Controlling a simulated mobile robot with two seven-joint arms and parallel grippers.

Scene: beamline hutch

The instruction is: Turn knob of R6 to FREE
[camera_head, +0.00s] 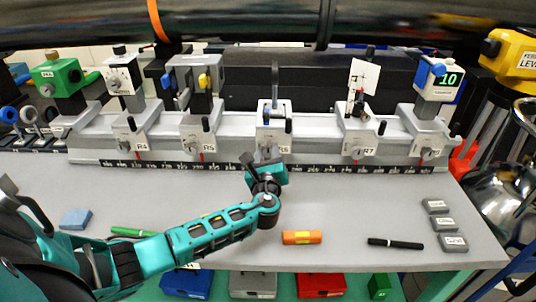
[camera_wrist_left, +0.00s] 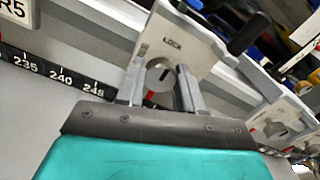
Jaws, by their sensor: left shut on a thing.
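The R6 carrier (camera_head: 273,136) is a grey block on the rail, mid-bench, with an upright post on top. My left gripper (camera_head: 262,164) reaches up to its front face and partly covers its label. In the left wrist view, its plate (camera_wrist_left: 190,48) has LOCK printed above a round grey knob (camera_wrist_left: 159,75) with a dark slot. The two fingers of my left gripper (camera_wrist_left: 158,90) stand either side of the knob, shut on it. The knob's lower part is hidden by the gripper. I cannot clearly read a FREE mark. My right gripper is not in view.
Carriers R5 (camera_head: 200,135) and R7 (camera_head: 357,138) flank R6 on the rail. A black scale strip (camera_head: 220,166) runs along the front. An orange cylinder (camera_head: 302,237), a black pen (camera_head: 395,243) and grey blocks (camera_head: 444,222) lie on the bench. Its middle is mostly clear.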

